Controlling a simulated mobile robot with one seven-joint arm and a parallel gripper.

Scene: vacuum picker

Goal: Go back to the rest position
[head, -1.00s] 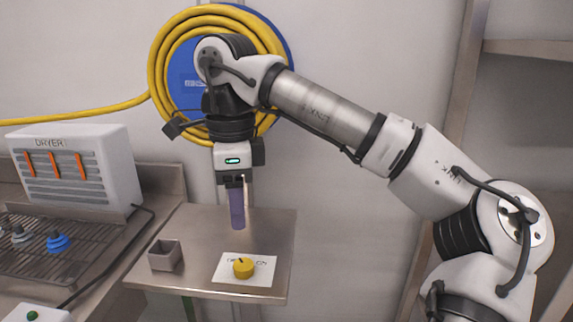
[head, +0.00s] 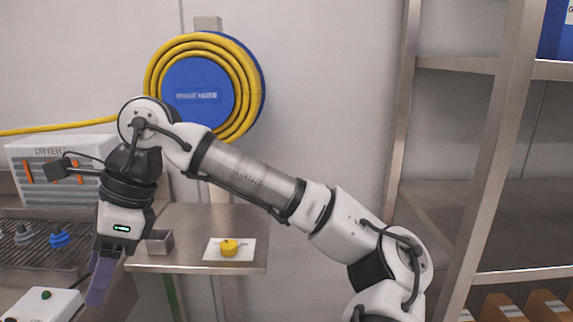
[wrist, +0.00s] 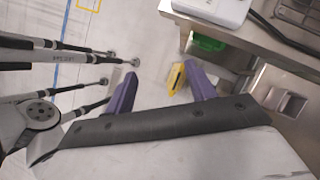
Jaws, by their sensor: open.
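My gripper (head: 97,298) hangs at the left of the head view, pointing down and slightly left. Its purple fingers are in front of the bench edge, left of the small table. In the wrist view my gripper (wrist: 161,75) shows two purple fingers spread apart, with no object clearly held. A small yellow piece (wrist: 176,78) shows beside the right finger; I cannot tell whether it belongs to the gripper. My arm reaches across the head view from the lower right.
The small table (head: 205,222) bears a yellow knob (head: 229,248) on a white card and a grey open box (head: 159,242). A white box with a green button (head: 45,297) is left of my gripper. The dryer (head: 60,165) stands behind. Metal shelving (head: 490,150) is at right.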

